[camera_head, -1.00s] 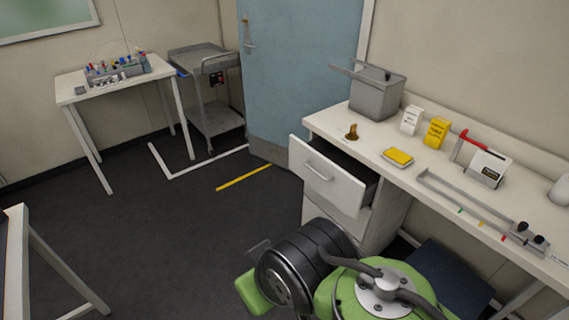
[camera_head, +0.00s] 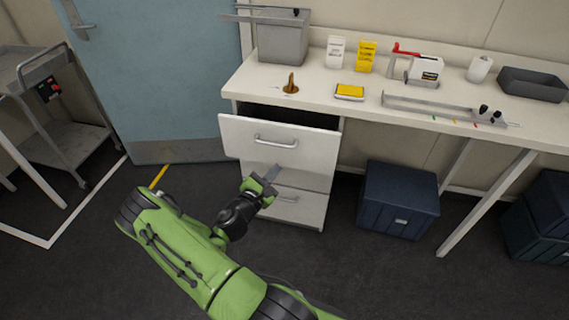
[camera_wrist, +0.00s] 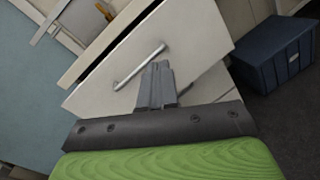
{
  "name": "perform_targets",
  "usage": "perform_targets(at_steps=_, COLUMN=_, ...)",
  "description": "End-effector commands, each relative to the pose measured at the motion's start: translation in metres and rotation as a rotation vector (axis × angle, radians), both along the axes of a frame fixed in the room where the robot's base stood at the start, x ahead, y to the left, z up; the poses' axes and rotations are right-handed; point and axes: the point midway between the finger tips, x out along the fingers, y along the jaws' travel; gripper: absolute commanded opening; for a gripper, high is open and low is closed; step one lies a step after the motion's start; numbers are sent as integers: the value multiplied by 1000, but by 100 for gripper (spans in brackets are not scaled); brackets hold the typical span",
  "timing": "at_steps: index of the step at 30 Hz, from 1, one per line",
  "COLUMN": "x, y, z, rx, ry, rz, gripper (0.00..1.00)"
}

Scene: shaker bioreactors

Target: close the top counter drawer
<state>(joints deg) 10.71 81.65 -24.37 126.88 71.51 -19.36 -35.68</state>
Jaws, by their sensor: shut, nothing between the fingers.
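The top counter drawer (camera_head: 275,143) is pulled partly out from under the white counter (camera_head: 330,98), with a dark gap showing above its front. Its front carries a silver bar handle (camera_head: 276,142). My gripper (camera_head: 270,175) is shut and empty, in front of the drawer unit and just below the handle in the head view. In the wrist view, my gripper (camera_wrist: 156,75) points at the drawer front (camera_wrist: 165,50), with its tips close to the handle (camera_wrist: 138,67). I cannot tell whether the fingertips touch the front.
A lower drawer (camera_head: 297,207) is shut. A dark blue box (camera_head: 398,198) stands on the floor right of the drawers. A grey bin (camera_head: 283,40), a yellow box (camera_head: 366,56) and other items stand on the counter. A cart (camera_head: 50,110) is at left; the floor between is clear.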

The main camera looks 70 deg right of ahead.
Motion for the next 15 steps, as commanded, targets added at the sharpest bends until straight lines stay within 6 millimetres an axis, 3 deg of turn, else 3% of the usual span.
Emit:
perform_targets(at_steps=1, x=-2, y=-4, z=-26, rx=-16, ry=143, rz=63, gripper=0)
perform_targets(at_steps=6, x=2, y=-7, z=-68, rx=-31, ry=440, rz=225, gripper=0)
perform_targets(at_steps=11, x=4, y=-13, z=-75, rx=-31, ry=492, rz=256, gripper=0)
perform_targets(at_steps=15, x=7, y=-38, z=-75, rx=-33, ry=481, rz=250, gripper=0)
